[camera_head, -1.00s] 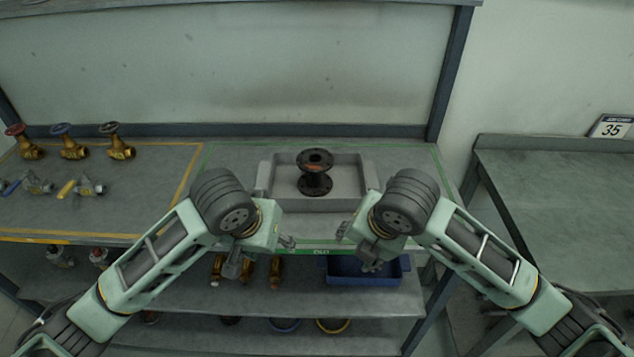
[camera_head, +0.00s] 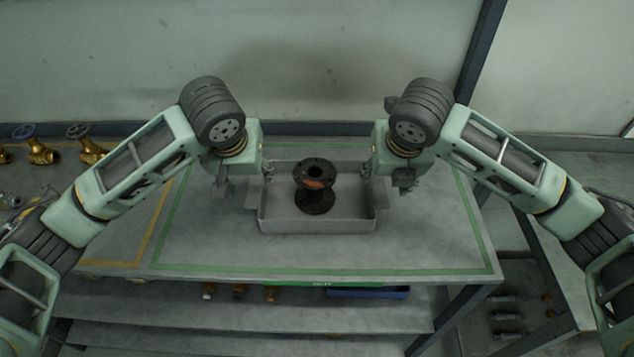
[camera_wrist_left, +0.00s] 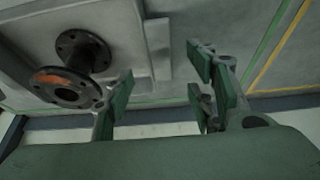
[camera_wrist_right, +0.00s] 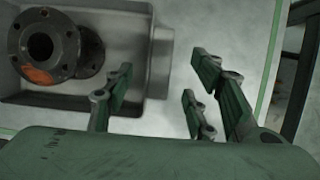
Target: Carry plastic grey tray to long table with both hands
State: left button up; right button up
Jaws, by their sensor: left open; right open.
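The grey plastic tray (camera_head: 318,222) sits on the table inside the green outline, with a black flanged pipe piece (camera_head: 316,187) standing in it. My left gripper (camera_head: 250,182) is open at the tray's left end, and my right gripper (camera_head: 384,178) is open at its right end. In the left wrist view, the tray's end handle (camera_wrist_left: 160,48) lies near the open fingers (camera_wrist_left: 165,95). In the right wrist view, the tray's end handle (camera_wrist_right: 160,60) lies near the open fingers (camera_wrist_right: 165,90). Neither gripper is closed on the tray. The arms partly hide the handles in the head view.
Brass valves (camera_head: 40,150) stand at the left on the same worktable (camera_head: 320,255). A lower shelf holds a blue bin (camera_head: 368,292). Another table (camera_head: 590,190) stands at the right. The worktable in front of the tray is clear.

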aim_at(379, 186)
pick_arm(q)
jog(key=shift+s+r, duration=0.25)
jog(key=shift+s, duration=0.25)
pick_arm(e)
jog(key=shift+s+r, duration=0.25)
jog(key=shift+s, duration=0.2)
pick_arm(q)
jog(key=shift+f, duration=0.1)
pick_arm(e)
jog(key=shift+s+f, duration=0.1)
pick_arm(q)
jog(key=x, duration=0.8)
jog(key=shift+w, duration=0.15)
pick_arm(e)
jog(key=x, duration=0.8)
jog(key=shift+w, duration=0.2)
pick_arm(q)
jog(key=shift+c, duration=0.5)
pick_arm(e)
jog(key=shift+c, duration=0.5)
pick_arm(q)
grip_shut()
pick_arm(e)
grip_shut()
pick_arm(q)
jog(key=shift+w+r, duration=0.1)
jog(key=shift+r, duration=0.2)
pick_arm(e)
jog(key=shift+w+r, duration=0.15)
jog(key=shift+r, duration=0.15)
